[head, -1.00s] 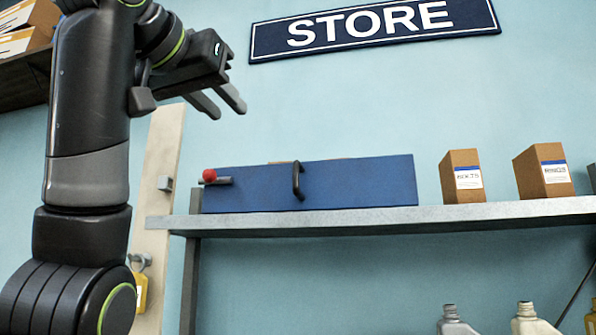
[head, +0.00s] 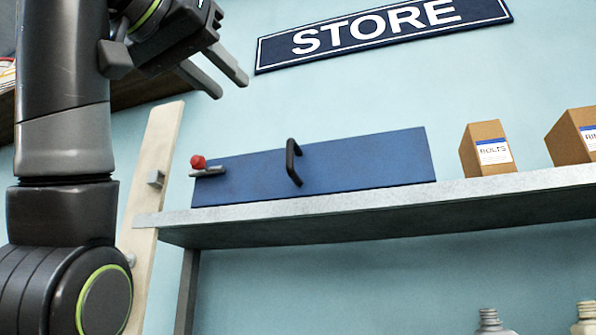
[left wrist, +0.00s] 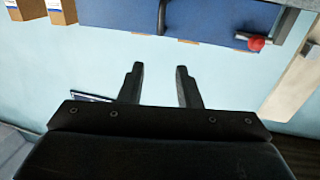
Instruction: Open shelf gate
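The shelf gate is a blue panel (head: 350,165) standing upright along the front of the grey shelf. It has a black handle (head: 292,162) near its middle and a latch with a red knob (head: 198,162) at its left end. My left gripper (head: 232,88) is above and left of the panel, apart from it. In the left wrist view the left gripper (left wrist: 160,82) is open and empty, its two fingers apart. There the panel (left wrist: 205,18), the handle (left wrist: 161,17) and the red knob (left wrist: 256,43) show at the top. My right gripper is not in view.
The grey shelf (head: 480,205) carries a BOLTS box (head: 487,150) and another box (head: 574,137) right of the panel. A pale upright board (head: 155,165) stands at the shelf's left end. A STORE sign (head: 385,30) hangs above. Bottles (head: 490,322) stand below.

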